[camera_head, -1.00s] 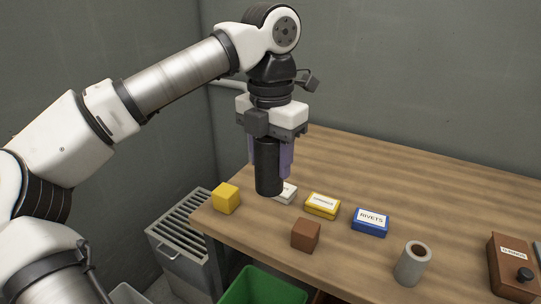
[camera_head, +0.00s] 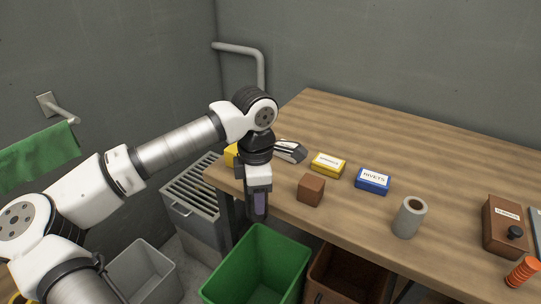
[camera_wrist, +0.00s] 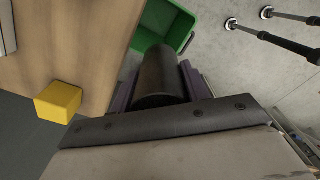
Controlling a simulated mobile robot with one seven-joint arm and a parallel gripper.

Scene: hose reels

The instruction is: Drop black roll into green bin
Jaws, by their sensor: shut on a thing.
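My gripper (camera_head: 258,205) points down beside the table's front left edge, above the green bin (camera_head: 232,275). It is shut on the black roll (camera_wrist: 160,75), which shows between the purple fingers in the wrist view. In the head view the near finger hides most or all of the roll. The green bin stands on the floor in front of the table. In the wrist view its rim (camera_wrist: 188,42) shows beyond the roll's far end.
On the table are a brown block (camera_head: 311,190), a yellow box (camera_head: 328,165), a blue rivets box (camera_head: 373,181) and a grey roll (camera_head: 409,217). A brown bin (camera_head: 345,275) and a grey bin (camera_head: 140,270) flank the green one. A slatted grey cabinet (camera_head: 190,190) stands behind.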

